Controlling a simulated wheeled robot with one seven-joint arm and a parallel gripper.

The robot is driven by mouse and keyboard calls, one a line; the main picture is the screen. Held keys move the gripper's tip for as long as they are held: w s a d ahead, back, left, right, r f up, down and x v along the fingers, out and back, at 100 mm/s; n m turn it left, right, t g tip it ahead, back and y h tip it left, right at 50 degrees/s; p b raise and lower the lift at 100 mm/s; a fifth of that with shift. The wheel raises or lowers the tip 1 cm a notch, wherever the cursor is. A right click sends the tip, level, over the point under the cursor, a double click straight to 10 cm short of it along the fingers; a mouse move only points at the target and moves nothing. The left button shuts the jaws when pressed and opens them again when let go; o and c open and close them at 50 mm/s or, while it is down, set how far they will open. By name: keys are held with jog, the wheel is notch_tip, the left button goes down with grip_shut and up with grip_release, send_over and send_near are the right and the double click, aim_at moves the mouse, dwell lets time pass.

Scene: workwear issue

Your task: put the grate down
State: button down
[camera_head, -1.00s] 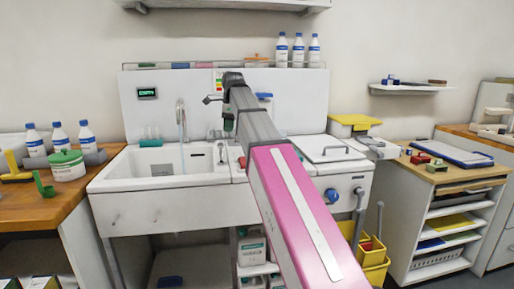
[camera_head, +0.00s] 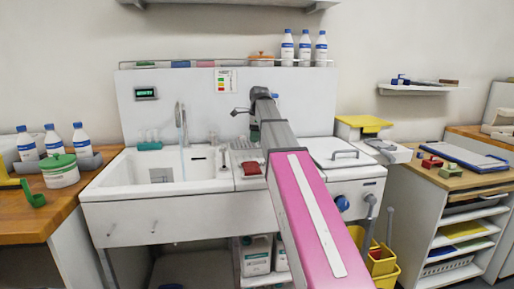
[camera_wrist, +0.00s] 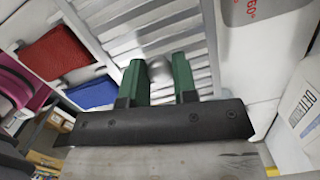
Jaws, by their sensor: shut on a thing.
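In the wrist view the grate (camera_wrist: 125,14), a pale rack of parallel slats, fills the upper middle. My gripper (camera_wrist: 158,62) has green fingers that reach onto it, with a small rounded grey part between them. The fingers are shut on the grate; the exact contact is blurred.
A red block (camera_head: 253,169) lies on the sink unit, left of my arm. The basin (camera_head: 125,171) is at the left, and a white lid (camera_head: 335,153) with a handle is at the right. White bottles (camera_head: 304,48) stand on the rail shelf behind.

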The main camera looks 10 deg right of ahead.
aim_at(257, 146)
jog(key=shift+w+d+f, duration=0.15)
jog(key=shift+d+f, duration=0.2)
jog(key=shift+d, duration=0.2)
jog(key=shift+f, duration=2)
jog(key=c, duration=0.9)
grip_release()
notch_tip(257, 146, up, 12)
jog(key=d, duration=0.1)
jog(key=shift+s+d, duration=0.2)
jog(key=shift+s, duration=0.05)
